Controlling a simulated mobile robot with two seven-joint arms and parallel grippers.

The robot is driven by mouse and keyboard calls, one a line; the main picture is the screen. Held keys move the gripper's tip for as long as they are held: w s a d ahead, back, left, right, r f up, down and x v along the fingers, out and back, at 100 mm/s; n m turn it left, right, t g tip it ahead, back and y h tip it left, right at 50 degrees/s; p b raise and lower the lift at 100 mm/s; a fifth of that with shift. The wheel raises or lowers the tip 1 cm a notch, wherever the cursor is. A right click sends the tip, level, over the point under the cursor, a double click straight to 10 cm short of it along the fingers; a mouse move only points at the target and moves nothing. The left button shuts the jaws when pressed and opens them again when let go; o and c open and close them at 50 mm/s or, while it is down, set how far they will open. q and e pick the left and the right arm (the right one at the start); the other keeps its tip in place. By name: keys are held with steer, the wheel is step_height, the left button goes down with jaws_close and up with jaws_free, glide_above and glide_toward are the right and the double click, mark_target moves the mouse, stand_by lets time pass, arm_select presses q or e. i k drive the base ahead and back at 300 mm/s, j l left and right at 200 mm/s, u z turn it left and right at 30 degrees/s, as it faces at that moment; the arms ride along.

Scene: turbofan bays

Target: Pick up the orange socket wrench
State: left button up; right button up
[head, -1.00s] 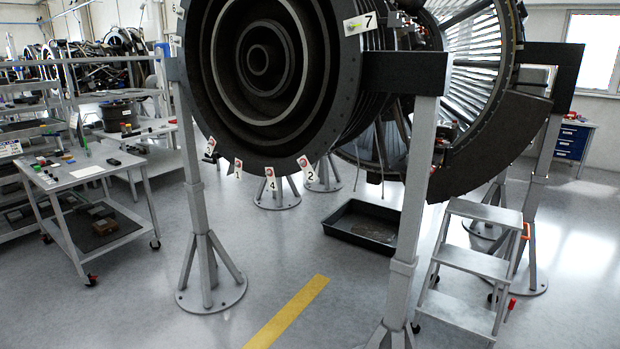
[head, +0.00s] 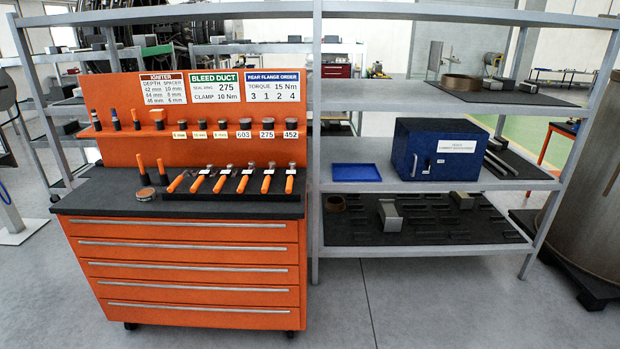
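An orange tool chest (head: 185,265) stands at the left of the head view, with several orange-handled tools on its dark top. Several of them lie side by side in a dark rack, such as one orange-handled tool (head: 243,183) near the middle of the row. Two slim orange-handled tools stand upright to the left, one at the far left (head: 141,171) and one beside it (head: 163,172). I cannot tell which one is the socket wrench. Neither gripper is in view.
A grey shelf unit (head: 445,186) to the right holds a blue box (head: 436,165) and a blue tray (head: 355,172). A round tin (head: 146,194) lies on the chest top. A large drum (head: 595,200) stands at the right edge. The floor in front is clear.

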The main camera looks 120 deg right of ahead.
mark_target(291, 173)
steer(key=z, duration=4.05)
steer(key=u, duration=0.45)
steer(key=i+l+u, duration=0.55)
steer(key=l+u, duration=0.25)
steer(key=i+l+u, duration=0.1)
steer(key=l, duration=0.25)
steer(key=i+l, duration=0.15)
steer(key=l, duration=0.2)
steer(key=i+l+u, duration=0.15)
steer(key=l, duration=0.2)
